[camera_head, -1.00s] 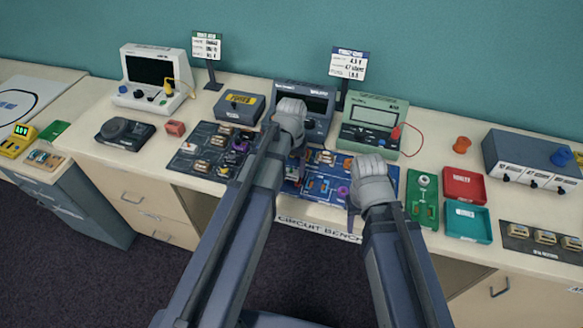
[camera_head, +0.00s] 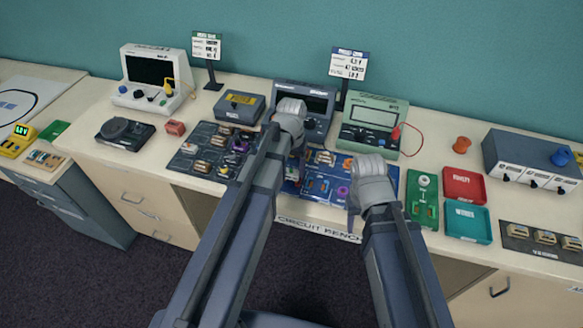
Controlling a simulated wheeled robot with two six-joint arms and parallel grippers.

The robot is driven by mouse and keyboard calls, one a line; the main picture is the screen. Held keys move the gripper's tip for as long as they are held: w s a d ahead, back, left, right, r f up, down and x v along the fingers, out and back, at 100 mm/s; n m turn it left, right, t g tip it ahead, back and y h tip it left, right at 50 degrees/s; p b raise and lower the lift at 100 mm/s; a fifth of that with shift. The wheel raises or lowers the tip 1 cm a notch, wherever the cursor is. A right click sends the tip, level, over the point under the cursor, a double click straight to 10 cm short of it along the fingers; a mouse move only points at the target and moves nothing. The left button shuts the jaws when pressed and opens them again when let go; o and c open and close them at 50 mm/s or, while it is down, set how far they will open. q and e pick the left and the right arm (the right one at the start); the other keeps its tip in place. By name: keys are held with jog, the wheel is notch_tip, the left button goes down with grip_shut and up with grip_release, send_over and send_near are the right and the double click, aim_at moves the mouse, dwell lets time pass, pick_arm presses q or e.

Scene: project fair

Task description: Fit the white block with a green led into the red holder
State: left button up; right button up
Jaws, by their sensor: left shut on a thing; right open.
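My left gripper (camera_head: 291,115) is over the back part of the blue circuit board (camera_head: 322,195), in front of the dark meter. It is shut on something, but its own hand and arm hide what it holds. My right gripper (camera_head: 370,178) is open above the right part of the same board. I cannot make out the white block with a green led. I cannot pick out the red holder for certain among the small parts on the boards; my arms cover part of the blue board.
A dark board (camera_head: 212,150) with several parts lies left of the blue one. A green meter (camera_head: 371,125) and a dark meter (camera_head: 318,98) stand behind. A green board (camera_head: 422,205), red tray (camera_head: 464,184) and teal tray (camera_head: 467,222) lie to the right.

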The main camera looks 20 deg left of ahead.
pick_arm(q)
jog(key=shift+f+b, duration=0.65)
dwell(0.5)
jog(key=o, duration=1.4)
jog(key=shift+r, duration=0.15)
jog(key=shift+r+p, duration=3.95)
jog(key=shift+p, duration=0.15)
jog(key=s+d+m, duration=0.1)
jog(key=s+d, duration=0.2)
jog(key=s, duration=0.1)
jog(key=s+d+f+m+b, duration=0.1)
jog(key=s+d, duration=0.3)
jog(key=s, duration=0.1)
jog(key=s+d+f+m+y+b, duration=0.1)
jog(key=s+d, duration=0.2)
jog(key=s, duration=0.2)
jog(key=shift+s+d, duration=0.15)
jog(key=shift+d, duration=0.1)
